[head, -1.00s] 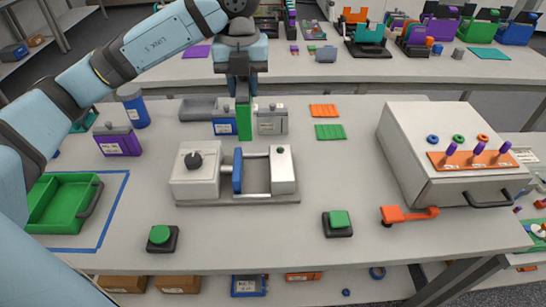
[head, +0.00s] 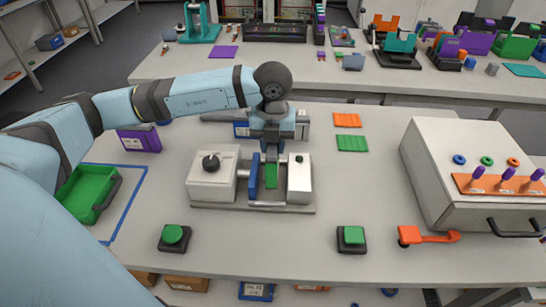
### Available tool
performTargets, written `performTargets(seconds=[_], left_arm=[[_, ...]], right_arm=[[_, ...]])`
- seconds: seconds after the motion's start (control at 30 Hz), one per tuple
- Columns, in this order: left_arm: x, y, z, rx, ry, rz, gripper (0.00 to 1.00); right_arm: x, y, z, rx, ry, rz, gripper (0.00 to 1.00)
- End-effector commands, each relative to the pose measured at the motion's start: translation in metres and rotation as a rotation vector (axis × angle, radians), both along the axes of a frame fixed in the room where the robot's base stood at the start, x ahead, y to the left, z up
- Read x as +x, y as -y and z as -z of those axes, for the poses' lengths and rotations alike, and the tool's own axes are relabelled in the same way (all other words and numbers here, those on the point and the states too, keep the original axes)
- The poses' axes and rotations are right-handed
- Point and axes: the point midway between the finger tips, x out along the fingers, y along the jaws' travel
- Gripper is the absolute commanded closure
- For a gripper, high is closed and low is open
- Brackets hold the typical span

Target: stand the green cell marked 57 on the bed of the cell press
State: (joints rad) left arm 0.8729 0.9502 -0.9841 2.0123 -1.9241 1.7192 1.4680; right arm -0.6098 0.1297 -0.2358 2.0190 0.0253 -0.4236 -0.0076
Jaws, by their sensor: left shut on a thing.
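The cell press (head: 212,185) stands mid-table: a white block with a black knob on the left, a blue plate (head: 253,178) in the middle and a white end block (head: 299,182) on the right. My left gripper (head: 271,161) points down over the gap between blue plate and end block. It is shut on the upper part of the green cell (head: 270,179), which is upright in that gap. I cannot tell whether the cell touches the bed, and its number is not legible. My right gripper is not in view.
Two green buttons (head: 174,234) (head: 351,235) are in front. A green tray (head: 84,198) is left; a white box (head: 450,170) with an orange lever (head: 430,236) is right.

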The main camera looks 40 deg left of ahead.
Motion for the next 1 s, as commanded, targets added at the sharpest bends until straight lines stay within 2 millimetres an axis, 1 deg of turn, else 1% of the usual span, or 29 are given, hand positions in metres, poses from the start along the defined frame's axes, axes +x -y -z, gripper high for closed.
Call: performTargets(seconds=[0.17, 0.43, 0.5, 0.7, 0.83, 0.87, 0.9, 0.93, 0.97, 1.0], left_arm=[[0.0, 0.0, 0.009, 0.0, 0.001, 0.0, 1.0], [0.0, 0.0, 0.043, 0.0, 0.0, -0.001, 1.0], [0.0, 0.0, 0.046, -0.001, 0.002, 0.0, 1.0], [0.0, 0.0, 0.047, -0.001, 0.003, 0.0, 1.0], [0.0, 0.0, 0.051, -0.001, 0.003, 0.0, 1.0], [0.0, 0.0, 0.051, -0.001, 0.001, 0.0, 0.66], [0.0, 0.0, 0.05, 0.0, 0.0, 0.0, 0.57], [0.0, 0.0, 0.05, 0.0, 0.0, 0.0, 0.5], [0.0, 0.0, 0.05, 0.0, 0.0, 0.0, 0.45], [0.0, 0.0, 0.05, 0.0, 0.0, 0.0, 0.45]], right_arm=[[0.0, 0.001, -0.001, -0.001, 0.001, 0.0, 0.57], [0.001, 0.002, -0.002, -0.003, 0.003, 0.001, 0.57], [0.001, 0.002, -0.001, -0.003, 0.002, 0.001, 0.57], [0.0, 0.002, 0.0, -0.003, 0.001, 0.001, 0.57], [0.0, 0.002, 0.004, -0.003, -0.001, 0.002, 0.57], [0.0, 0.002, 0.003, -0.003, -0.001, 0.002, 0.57], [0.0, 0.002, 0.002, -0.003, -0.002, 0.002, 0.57], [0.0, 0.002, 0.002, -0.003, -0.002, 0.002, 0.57], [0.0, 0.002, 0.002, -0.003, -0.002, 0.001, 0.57], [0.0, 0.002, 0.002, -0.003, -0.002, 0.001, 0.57]])
